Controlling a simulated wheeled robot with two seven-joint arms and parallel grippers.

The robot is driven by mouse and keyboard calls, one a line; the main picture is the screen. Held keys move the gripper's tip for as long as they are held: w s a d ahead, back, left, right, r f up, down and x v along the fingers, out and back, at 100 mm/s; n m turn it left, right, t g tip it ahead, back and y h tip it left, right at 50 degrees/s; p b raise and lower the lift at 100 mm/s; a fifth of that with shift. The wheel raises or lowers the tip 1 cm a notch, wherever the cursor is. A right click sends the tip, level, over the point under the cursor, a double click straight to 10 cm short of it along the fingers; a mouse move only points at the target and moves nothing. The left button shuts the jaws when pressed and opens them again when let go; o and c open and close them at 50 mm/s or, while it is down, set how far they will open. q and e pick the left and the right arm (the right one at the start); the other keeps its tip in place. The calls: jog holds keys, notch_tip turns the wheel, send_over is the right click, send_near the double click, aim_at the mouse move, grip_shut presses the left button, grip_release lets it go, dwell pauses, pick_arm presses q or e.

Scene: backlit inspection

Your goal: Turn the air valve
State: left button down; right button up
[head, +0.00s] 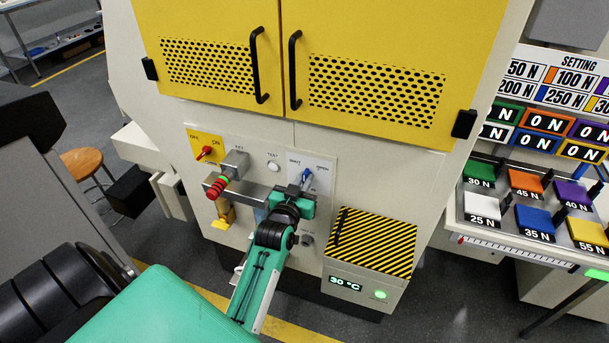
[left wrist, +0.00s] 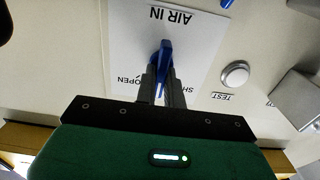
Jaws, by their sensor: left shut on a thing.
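The air valve's blue handle (head: 307,175) stands out from a white label plate (head: 322,168) on the cream machine front. In the left wrist view the handle (left wrist: 164,58) shows upside down against the plate, near the words AIR IN, OPEN and a partly hidden SHUT. My left gripper (head: 304,187) is at the handle, and its two dark fingers (left wrist: 162,82) are shut on it from both sides. The fingers hide the handle's lower part in that view. My right gripper is in neither view.
A striped box (head: 373,240) juts out at right. Yellow doors with black handles (head: 295,70) are above.

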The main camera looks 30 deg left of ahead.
pick_arm(q)
jog(key=shift+s+a+f+n+p, duration=0.15)
jog(key=shift+n+p, duration=1.05)
jog(key=shift+n, duration=1.05)
jog(key=shift+w+a+r+n+p, duration=0.15)
jog(key=shift+n+p, duration=1)
jog(key=shift+n, duration=1.1)
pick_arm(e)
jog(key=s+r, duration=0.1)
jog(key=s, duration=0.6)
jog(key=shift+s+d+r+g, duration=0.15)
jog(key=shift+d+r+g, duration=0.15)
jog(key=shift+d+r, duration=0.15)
pick_arm(q)
jog(key=shift+s+f, duration=0.1)
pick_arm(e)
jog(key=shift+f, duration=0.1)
pick_arm(q)
jog(key=c, duration=1.5)
grip_release()
